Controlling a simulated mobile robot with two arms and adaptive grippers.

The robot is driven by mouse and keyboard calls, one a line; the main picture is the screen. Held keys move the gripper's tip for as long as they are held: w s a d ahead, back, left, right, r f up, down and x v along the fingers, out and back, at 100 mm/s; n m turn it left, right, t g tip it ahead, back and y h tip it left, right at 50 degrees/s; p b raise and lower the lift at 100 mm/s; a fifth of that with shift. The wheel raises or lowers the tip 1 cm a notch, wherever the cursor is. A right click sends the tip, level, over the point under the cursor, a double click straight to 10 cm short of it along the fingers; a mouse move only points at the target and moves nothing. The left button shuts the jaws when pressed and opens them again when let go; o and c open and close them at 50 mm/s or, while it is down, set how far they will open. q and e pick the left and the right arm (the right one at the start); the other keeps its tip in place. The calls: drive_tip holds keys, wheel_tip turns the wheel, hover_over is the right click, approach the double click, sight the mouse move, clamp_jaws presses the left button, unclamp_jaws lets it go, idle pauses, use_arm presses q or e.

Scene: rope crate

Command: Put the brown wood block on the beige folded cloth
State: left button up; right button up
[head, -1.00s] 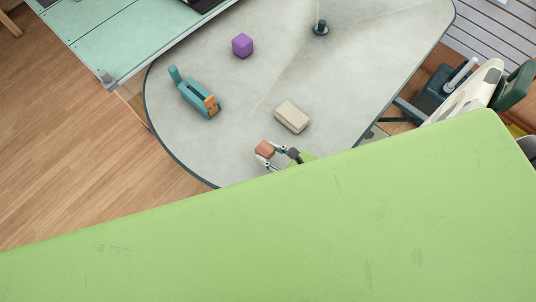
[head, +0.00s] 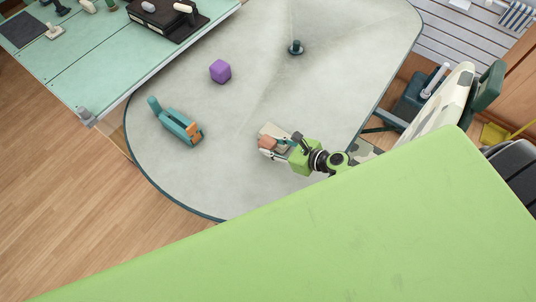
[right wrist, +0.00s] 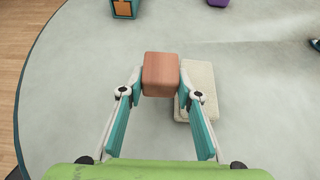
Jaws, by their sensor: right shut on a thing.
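The brown wood block (head: 266,142) is held between the fingertips of my right gripper (head: 273,148). In the right wrist view the block (right wrist: 161,72) sits between the two fingers of the right gripper (right wrist: 161,82). The beige folded cloth (head: 270,129) lies on the grey table, partly hidden behind the block and gripper. In the right wrist view the cloth (right wrist: 201,108) is just right of the block and partly behind the right finger. The block appears above the table, beside the cloth's left edge; its exact height is unclear. My left gripper is not in view.
A camouflage-patterned chair (head: 450,95) is at the right.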

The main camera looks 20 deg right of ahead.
sight(283, 134)
drive_tip(key=w+d+b, duration=0.1)
drive_tip(key=w+d, duration=0.3)
drive_tip(key=d, duration=0.1)
drive_tip(key=shift+w+d+f+b, duration=0.1)
drive_tip(key=shift+w+f+b, duration=0.05)
drive_tip(key=shift+w+b, duration=0.2)
drive_tip(key=shift+f+b, duration=0.45)
drive_tip(key=shift+f, duration=0.05)
drive_tip(key=shift+f+b, duration=0.4)
drive_tip(key=shift+f, duration=0.1)
drive_tip(key=o, duration=1.2)
drive_tip(key=shift+s, duration=0.1)
drive_tip(key=shift+s+d+r, duration=0.2)
drive_tip(key=shift+s+d, duration=0.05)
drive_tip(key=shift+s, duration=0.1)
drive_tip(key=v, duration=1.1)
drive_tip(key=shift+r, duration=0.15)
